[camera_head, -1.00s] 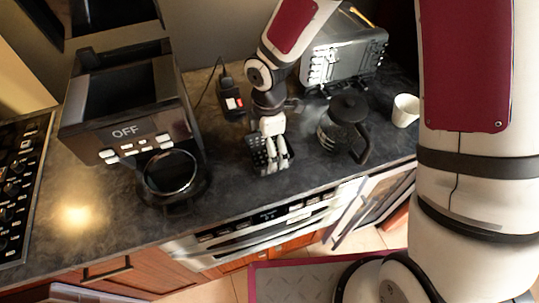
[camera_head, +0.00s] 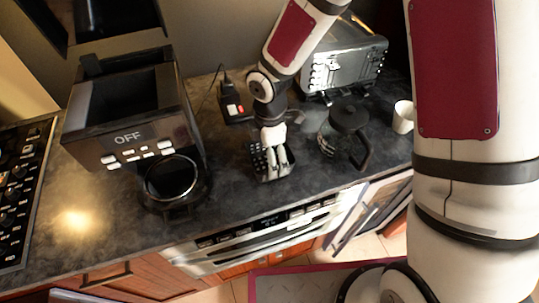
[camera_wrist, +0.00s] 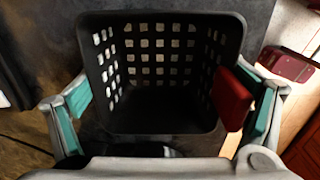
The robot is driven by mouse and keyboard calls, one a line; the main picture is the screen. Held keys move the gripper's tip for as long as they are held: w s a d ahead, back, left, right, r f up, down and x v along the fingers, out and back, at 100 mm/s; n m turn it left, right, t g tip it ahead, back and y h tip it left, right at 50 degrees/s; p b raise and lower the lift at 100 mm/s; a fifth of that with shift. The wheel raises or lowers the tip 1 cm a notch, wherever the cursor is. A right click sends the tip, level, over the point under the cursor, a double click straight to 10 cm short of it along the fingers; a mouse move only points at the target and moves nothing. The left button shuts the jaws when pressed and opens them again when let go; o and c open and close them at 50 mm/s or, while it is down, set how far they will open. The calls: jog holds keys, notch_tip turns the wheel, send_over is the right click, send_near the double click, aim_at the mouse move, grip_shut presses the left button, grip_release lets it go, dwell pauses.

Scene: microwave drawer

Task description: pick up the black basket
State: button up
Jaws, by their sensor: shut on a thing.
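The black basket (camera_head: 258,163) is a small open box with grid-holed walls, at the middle of the dark counter in the head view. My gripper (camera_head: 274,158) is over it from above and shut on it. In the wrist view the basket (camera_wrist: 160,118) fills the middle, its open inside facing the camera. My gripper's teal-padded fingers (camera_wrist: 165,112) stand at its left and right sides. A red block-like piece (camera_wrist: 232,97) shows at the right wall; I cannot tell what it is. Whether the basket's bottom touches the counter is not clear.
A coffee machine (camera_head: 130,125) stands left and a glass carafe (camera_head: 348,118) close on the right. A toaster oven (camera_head: 345,62), a white cup (camera_head: 403,117) and a small black device with a red switch (camera_head: 233,104) are behind. The counter's front edge is near.

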jog(key=shift+w+r, duration=0.1)
jog(key=shift+r, duration=0.55)
notch_tip(320, 180, up, 2)
jog(key=shift+r+b, duration=0.1)
jog(key=shift+b, duration=0.25)
jog(key=s+d+r+p, duration=0.1)
jog(key=s+d+p, duration=0.2)
jog(key=s, duration=1.2)
jog(key=shift+s+d+r, duration=0.15)
jog(key=shift+s+d, duration=0.15)
jog(key=shift+s, duration=0.1)
